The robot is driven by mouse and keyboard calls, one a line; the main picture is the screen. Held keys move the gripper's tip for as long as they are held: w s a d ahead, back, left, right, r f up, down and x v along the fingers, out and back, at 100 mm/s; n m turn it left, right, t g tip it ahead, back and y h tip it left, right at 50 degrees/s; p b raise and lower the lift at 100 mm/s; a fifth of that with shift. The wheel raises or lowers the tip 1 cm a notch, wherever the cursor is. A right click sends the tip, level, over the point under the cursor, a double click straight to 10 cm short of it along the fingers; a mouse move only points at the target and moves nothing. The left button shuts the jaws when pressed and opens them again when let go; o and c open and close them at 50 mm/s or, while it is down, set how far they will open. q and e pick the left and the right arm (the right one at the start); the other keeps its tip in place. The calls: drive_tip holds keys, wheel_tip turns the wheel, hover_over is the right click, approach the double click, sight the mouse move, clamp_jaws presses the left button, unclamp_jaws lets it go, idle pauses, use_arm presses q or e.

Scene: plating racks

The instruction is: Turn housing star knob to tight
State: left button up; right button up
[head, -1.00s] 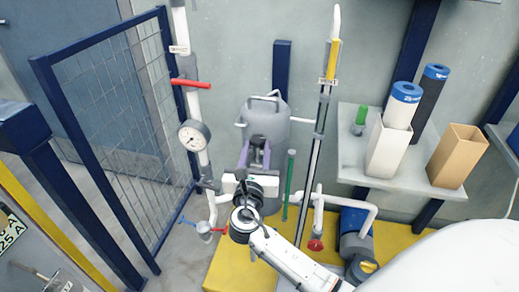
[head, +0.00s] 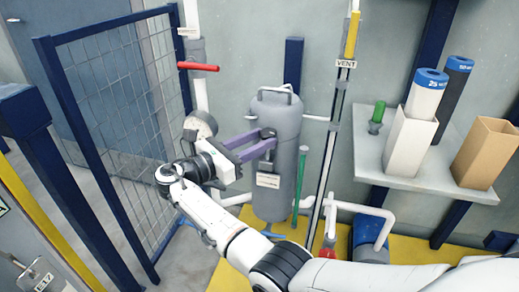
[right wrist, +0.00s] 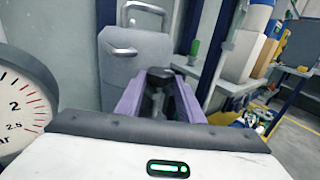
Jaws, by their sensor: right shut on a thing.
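The grey filter housing (head: 278,200) stands upright in the middle of the head view, with a wire handle on its lid. My right gripper (head: 268,142) reaches to it from the left, its purple fingers level with the upper body. In the right wrist view my right gripper (right wrist: 172,76) has its black fingertips close together around a small dark part, which I take to be the star knob (right wrist: 158,102). The fingers hide most of the knob, so its shape and turn are hard to see. My left gripper is not in view.
A round pressure gauge (right wrist: 22,105) is close beside my right wrist. A red-handled valve (head: 198,66) is above it. A mesh panel (head: 120,120) stands left. A vertical pipe labelled VENT (head: 345,64) and a shelf (head: 425,178) with tubes and boxes are right.

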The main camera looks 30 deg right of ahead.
drive_tip(key=shift+w+g, duration=0.1)
drive_tip(key=shift+g, duration=0.2)
drive_tip(key=o, duration=0.8)
drive_tip(key=shift+d, duration=0.1)
